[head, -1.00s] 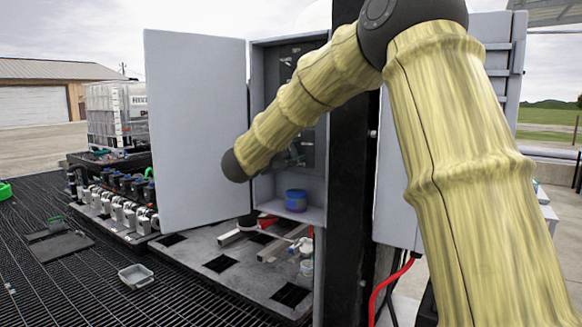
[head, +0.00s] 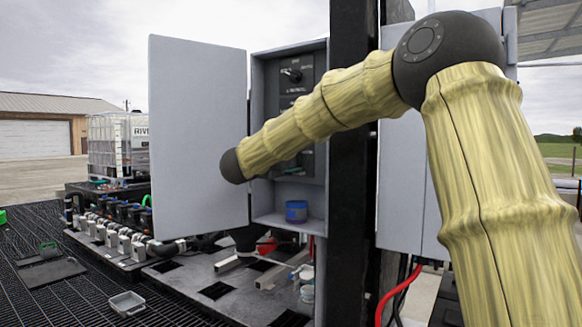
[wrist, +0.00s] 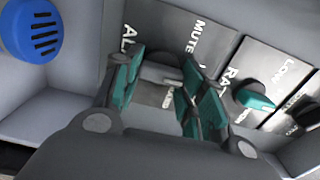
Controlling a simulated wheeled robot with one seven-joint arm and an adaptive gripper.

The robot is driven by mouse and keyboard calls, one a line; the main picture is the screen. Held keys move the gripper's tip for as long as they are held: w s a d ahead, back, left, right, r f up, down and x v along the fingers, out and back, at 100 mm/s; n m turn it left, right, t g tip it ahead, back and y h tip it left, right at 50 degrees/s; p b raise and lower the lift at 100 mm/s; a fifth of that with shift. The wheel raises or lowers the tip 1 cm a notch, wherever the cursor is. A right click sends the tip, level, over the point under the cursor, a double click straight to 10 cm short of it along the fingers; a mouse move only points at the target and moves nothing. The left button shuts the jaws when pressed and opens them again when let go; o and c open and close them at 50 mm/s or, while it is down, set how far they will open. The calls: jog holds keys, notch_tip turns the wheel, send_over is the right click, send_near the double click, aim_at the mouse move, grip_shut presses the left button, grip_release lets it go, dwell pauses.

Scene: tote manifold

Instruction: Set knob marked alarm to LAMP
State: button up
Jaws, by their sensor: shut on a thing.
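The alarm knob (wrist: 160,72) is a dark grey knob in the wrist view, on a grey plate whose lettering starts "AL" and is partly covered. My gripper (wrist: 164,66) has its teal-padded fingers on either side of this knob and is shut on it. "MUTE" is printed at the plate's upper edge. Small lettering at the lower edge, between the fingers, is too blurred to read surely. The knob's pointer direction is not clear.
A teal knob (wrist: 256,96) sits right of my gripper, near a "LOW" label. The open door (head: 197,130) and a black post (head: 352,200) flank the cabinet.

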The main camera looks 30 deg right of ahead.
jog(key=shift+f, duration=0.2)
jog(key=o, duration=1)
jog(key=shift+r, duration=0.1)
jog(key=shift+o, duration=0.2)
jog(key=v, duration=1.2)
